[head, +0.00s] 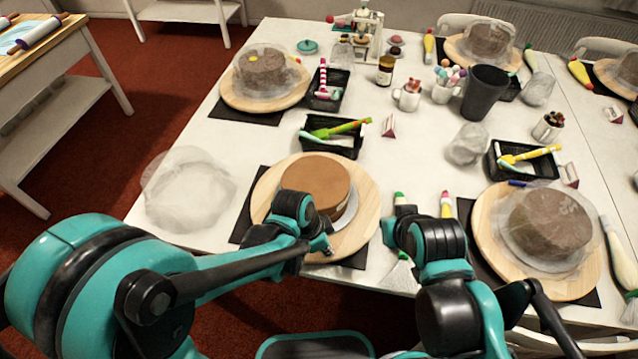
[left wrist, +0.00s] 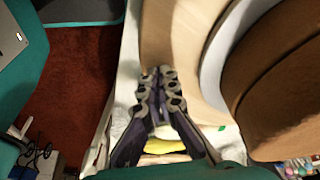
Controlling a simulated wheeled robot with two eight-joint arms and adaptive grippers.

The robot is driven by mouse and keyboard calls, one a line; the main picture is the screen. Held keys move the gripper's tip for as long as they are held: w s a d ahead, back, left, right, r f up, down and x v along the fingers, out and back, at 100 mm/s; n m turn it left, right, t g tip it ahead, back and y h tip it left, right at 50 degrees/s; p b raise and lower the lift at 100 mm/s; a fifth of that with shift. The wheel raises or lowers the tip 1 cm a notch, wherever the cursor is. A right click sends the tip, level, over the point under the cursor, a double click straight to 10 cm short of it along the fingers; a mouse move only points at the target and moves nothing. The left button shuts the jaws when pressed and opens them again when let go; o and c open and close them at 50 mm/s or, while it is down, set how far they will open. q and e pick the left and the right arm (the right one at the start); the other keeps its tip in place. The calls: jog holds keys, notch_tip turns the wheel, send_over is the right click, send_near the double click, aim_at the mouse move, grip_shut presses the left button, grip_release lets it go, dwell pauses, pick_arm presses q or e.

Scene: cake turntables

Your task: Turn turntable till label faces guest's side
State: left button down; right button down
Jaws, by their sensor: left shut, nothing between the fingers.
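The near turntable (head: 363,195) is a round wooden board on a dark mat, with a brown cake (head: 313,180) on a pale disc in its middle. My left gripper (head: 325,243) is shut and empty at the turntable's near side. In the left wrist view, its fingertips (left wrist: 158,78) overlap the outer part of the wooden board (left wrist: 185,50); whether they touch it I cannot tell. The brown cake (left wrist: 270,80) is to their right. I cannot make out a label for certain. My right arm's wrist is right of the turntable; its fingers cannot be made out.
Another turntable (head: 482,240) with a covered cake stands at the right, and one (head: 290,98) behind. A crumpled clear cover (head: 188,190) lies at the left. A black tool tray (head: 330,143) is behind the near turntable. Piping tools lie between the near boards.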

aim_at(303, 253)
pick_arm(q)
jog(key=shift+w+a, duration=0.15)
jog(key=shift+a, duration=1.45)
jog(key=shift+w+a, duration=0.1)
jog(key=shift+a, duration=1.45)
jog(key=shift+w+a+b, duration=0.15)
jog(key=shift+w+a, duration=0.3)
jog(key=shift+a, duration=0.5)
jog(key=shift+w+a+b, duration=0.1)
jog(key=shift+w+a, duration=0.35)
jog(key=shift+a, duration=0.45)
jog(key=shift+w+a+b, duration=0.15)
jog(key=shift+w+a, duration=0.3)
jog(key=shift+a, duration=0.5)
jog(key=shift+r, duration=0.1)
notch_tip(303, 253, up, 3)
jog(key=p, duration=0.2)
jog(key=shift+p, duration=0.3)
jog(key=shift+f, duration=0.2)
